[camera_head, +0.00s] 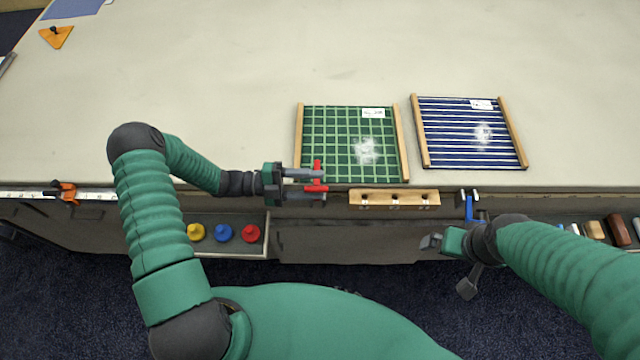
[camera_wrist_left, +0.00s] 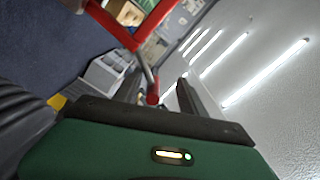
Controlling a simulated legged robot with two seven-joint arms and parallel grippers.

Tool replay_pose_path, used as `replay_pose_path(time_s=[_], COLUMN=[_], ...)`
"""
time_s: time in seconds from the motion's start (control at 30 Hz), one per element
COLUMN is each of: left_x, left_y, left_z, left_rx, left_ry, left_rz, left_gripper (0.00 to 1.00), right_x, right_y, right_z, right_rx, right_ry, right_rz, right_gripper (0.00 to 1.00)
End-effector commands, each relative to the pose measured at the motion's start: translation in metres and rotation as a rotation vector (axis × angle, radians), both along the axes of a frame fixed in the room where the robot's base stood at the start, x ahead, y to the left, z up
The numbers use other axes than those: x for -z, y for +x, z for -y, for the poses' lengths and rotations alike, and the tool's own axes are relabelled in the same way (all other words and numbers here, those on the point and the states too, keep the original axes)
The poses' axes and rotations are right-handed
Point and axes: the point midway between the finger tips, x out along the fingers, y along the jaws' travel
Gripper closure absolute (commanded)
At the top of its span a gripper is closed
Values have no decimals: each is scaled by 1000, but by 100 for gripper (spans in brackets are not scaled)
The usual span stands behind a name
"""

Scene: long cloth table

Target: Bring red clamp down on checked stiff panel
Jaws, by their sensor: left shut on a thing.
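The checked stiff panel (camera_head: 340,125), green with light grid lines and wooden side strips, lies flat near the table's front edge. The red clamp (camera_head: 317,172) is at the panel's front left corner, by the table edge. My left gripper (camera_head: 322,184) is shut on the red clamp. In the left wrist view the red clamp (camera_wrist_left: 115,24) runs up from between the fingers (camera_wrist_left: 158,98). I cannot tell whether its jaw touches the panel. My right gripper (camera_head: 432,241) is in front of the table, near a blue clamp (camera_head: 469,208); its fingers are too small to judge.
A blue striped panel (camera_head: 470,145) lies to the right of the checked one. An orange clamp (camera_head: 66,192) is at the far left edge. Yellow, blue and red knobs (camera_head: 223,233) stand on a lower shelf.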

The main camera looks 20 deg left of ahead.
Motion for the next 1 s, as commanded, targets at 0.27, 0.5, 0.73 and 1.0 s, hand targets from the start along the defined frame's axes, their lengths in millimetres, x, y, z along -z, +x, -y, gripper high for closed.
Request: replay_pose_path(time_s=[0.27, 0.5, 0.73, 1.0], left_x=[4, 2, -2, -1], left_y=[-21, -37, -42, -42], left_z=[-82, -132, -141, -143], left_rx=[-11, -5, -1, -1], left_ry=[4, 3, 3, -1], left_rz=[6, 4, 3, 3], left_gripper=[62, 62, 62, 62], right_x=[25, 37, 38, 37], right_y=[0, 0, 0, 0], right_z=[0, 0, 0, 0], right_rx=[0, 0, 0, 0], right_ry=[0, 0, 0, 0], right_rz=[0, 0, 0, 0], right_gripper=[0, 0, 0, 0])
